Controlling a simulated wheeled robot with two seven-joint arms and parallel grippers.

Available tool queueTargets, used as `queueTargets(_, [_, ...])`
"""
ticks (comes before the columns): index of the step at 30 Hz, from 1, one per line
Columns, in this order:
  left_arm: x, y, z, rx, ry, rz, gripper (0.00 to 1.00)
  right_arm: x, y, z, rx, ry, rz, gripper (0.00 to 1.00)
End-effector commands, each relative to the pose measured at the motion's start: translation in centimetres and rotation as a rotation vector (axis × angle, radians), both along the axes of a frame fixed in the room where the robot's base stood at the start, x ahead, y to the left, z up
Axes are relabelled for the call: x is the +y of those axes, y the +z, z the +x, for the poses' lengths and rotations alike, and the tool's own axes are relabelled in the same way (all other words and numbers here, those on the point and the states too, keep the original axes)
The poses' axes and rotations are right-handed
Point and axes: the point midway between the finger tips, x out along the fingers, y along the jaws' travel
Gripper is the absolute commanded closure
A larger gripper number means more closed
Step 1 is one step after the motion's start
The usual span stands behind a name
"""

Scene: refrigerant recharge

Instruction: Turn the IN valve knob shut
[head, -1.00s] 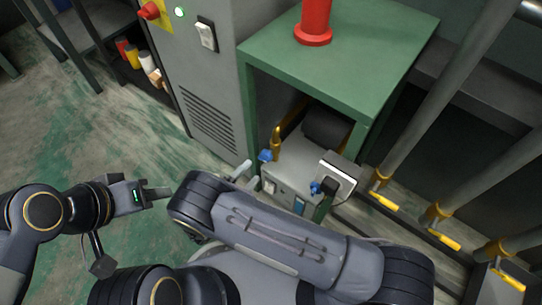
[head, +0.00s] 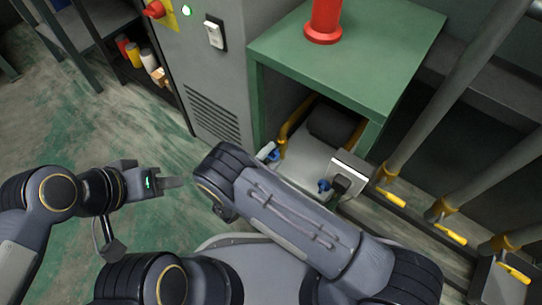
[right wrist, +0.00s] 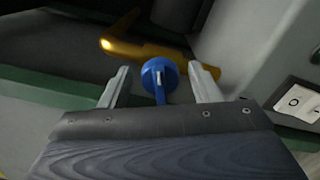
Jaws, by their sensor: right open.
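A blue valve knob (head: 273,155) sits on the pale machine (head: 304,162) in the green stand's lower bay, by a yellow pipe. In the right wrist view this knob (right wrist: 160,78) stands between the two fingers of my open right gripper (right wrist: 161,84), with gaps on both sides. In the head view my right gripper (head: 265,153) is mostly hidden by its own arm. A second blue knob (head: 324,185) sits further right on the machine. I cannot read which is marked IN. My left gripper (head: 172,183) is over the floor, away from the machine; its jaw opening is unclear.
The green stand's top (head: 355,50) overhangs the machine and carries a red cylinder (head: 323,22). A grey cabinet (head: 213,85) stands to the left. Pipes with yellow handles (head: 393,199) stand to the right. A white switch plate (right wrist: 300,103) is right of the fingers.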

Motion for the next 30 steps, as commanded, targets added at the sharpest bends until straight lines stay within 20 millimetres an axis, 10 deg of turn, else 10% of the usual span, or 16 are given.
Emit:
queueTargets(4, [0.00,-0.02,0.00,0.000,0.000,0.000,0.64,0.02,-0.03,0.00,0.000,0.000,0.000,0.43])
queueTargets(14, [0.00,-0.02,0.00,0.000,0.000,0.000,0.64,0.03,-0.02,-0.03,0.000,0.000,0.000,0.85])
queueTargets(29, [0.00,-0.47,0.00,0.000,0.000,0.000,0.64,0.10,0.01,0.01,0.074,0.001,-0.101,0.85])
queueTargets(30, [0.00,-0.47,0.00,0.000,0.000,0.000,0.64,0.10,0.01,0.01,0.074,0.001,-0.101,0.59])
